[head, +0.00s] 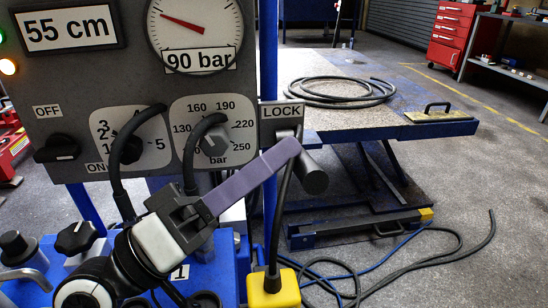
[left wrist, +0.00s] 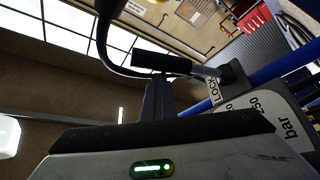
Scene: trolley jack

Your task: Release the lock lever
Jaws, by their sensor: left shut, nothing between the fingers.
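The lock lever (head: 313,175) has a thick black grip and sticks out from the panel below the LOCK label (head: 282,111). In the left wrist view the lever (left wrist: 150,62) shows its black grip, a metal shank and a dark pivot block by the label (left wrist: 214,92). My left gripper (head: 288,150) has purple fingers, shut and empty. Its tips overlap the lever's grip in the head view and end just beside the grip in the left wrist view. I cannot tell whether they touch it. My right gripper is not in view.
The grey control panel (head: 75,85) carries a gauge (head: 195,35), knobs and an OFF/ON switch (head: 57,149). Black cables loop in front of it; one runs to a yellow plug (head: 273,288). Behind stands a lift table (head: 345,65) with a coiled hose (head: 330,101).

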